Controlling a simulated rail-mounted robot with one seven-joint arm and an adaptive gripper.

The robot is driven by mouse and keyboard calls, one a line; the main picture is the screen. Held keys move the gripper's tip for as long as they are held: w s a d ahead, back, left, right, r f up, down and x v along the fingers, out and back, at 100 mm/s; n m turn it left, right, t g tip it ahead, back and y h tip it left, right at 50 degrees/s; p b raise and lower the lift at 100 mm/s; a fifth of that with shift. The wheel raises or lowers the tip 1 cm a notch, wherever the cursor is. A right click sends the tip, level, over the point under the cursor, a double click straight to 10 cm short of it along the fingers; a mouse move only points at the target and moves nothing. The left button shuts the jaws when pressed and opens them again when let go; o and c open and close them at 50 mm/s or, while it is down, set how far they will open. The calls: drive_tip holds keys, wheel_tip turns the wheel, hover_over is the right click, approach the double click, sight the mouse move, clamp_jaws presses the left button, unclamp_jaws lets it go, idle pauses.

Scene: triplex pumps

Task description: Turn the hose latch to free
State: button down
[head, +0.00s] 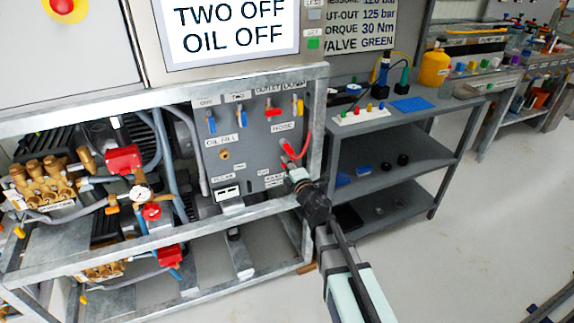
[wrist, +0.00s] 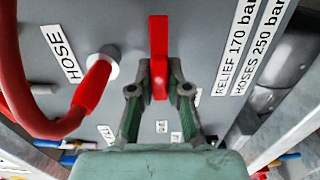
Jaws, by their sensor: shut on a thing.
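The hose latch (wrist: 158,45) is a red upright bar in the wrist view, in front of the grey panel. My gripper (wrist: 159,79) is shut on its lower part, with one finger on each side. In the head view my gripper (head: 291,168) reaches the lower right of the panel; it and my arm hide most of the latch there. The red hose (wrist: 92,86) ends in a white round port left of the latch, beside the HOSE label (wrist: 60,53). The red hose (head: 307,146) also shows in the head view, just above my gripper.
The panel (head: 245,150) carries blue, red and yellow handles higher up. A metal frame post (head: 318,125) stands close on the right of my gripper. Pumps with brass heads (head: 50,182) sit left. A grey shelf bench (head: 400,158) stands right; the floor in front is open.

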drive_tip(key=c, duration=1.1)
unclamp_jaws()
drive_tip(key=shift+c, duration=0.2)
drive_tip(key=shift+s, duration=0.1)
drive_tip(key=v, duration=0.7)
drive_tip(key=shift+s+d, duration=0.1)
